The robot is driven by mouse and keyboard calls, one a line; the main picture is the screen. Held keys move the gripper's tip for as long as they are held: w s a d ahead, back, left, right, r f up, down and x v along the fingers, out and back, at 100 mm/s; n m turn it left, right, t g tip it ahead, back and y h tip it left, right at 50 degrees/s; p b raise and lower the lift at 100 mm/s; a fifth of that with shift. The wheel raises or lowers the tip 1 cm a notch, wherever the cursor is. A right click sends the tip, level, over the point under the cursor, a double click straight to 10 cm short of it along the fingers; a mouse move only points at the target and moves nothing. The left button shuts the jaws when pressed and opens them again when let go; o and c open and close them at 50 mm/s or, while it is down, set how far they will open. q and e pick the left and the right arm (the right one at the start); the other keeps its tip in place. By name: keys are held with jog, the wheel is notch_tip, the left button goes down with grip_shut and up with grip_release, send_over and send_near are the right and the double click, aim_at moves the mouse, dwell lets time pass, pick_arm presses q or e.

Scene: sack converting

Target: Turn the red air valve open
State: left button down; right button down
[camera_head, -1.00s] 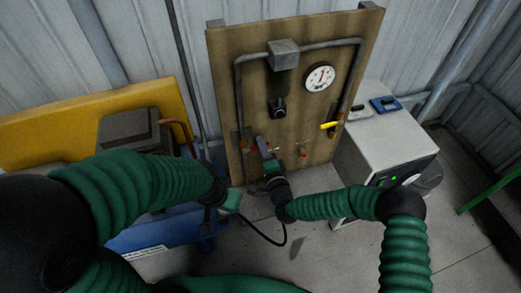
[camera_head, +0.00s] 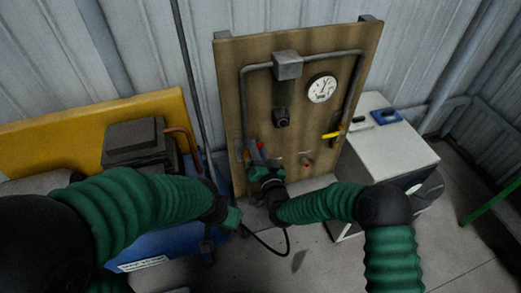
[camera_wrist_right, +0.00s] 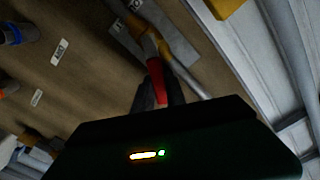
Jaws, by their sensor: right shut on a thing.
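The red air valve handle (camera_head: 261,146) is at the lower left of the wooden board. In the right wrist view the red handle (camera_wrist_right: 156,82) lies between the two dark fingers of my right gripper (camera_wrist_right: 157,95), with its brass-coloured body (camera_wrist_right: 178,46) on a grey pipe beyond. My right gripper (camera_head: 256,156) is shut on the handle, and its fingers partly hide the valve in the head view. My left gripper (camera_head: 231,219) hangs low, left of the right one and away from the board; its fingers are too small and dark to read.
The wooden board (camera_head: 313,120) carries a gauge (camera_head: 322,89), a pipe loop and a yellow-handled valve (camera_head: 331,135). A white cabinet (camera_head: 388,150) stands at right. A blue and yellow machine (camera_head: 180,225) stands at left. A black cable hangs below my right gripper.

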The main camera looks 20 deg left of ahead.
aim_at(245, 141)
jog(key=n, duration=0.1)
jog(key=s+a+n, duration=0.1)
jog(key=n, duration=0.1)
jog(key=shift+s+a+n+b, duration=0.1)
jog(key=shift+a+n+b, duration=0.1)
jog(key=shift+n+b, duration=0.15)
jog(key=shift+s+a+n+b, duration=0.2)
jog(key=shift+a+n+b, duration=0.1)
jog(key=shift+n, duration=0.45)
jog(key=shift+s+a+n+b, duration=0.15)
jog(key=shift+s+a+n, duration=0.1)
jog(key=shift+n, duration=0.45)
jog(key=c, duration=1.5)
grip_release()
jog(key=shift+o, duration=0.7)
jog(key=shift+w+r, duration=0.1)
jog(key=shift+r, duration=0.1)
jog(key=shift+r, duration=0.1)
jog(key=v, duration=1.6)
jog(key=shift+s+d, duration=0.2)
jog(key=shift+s, duration=0.1)
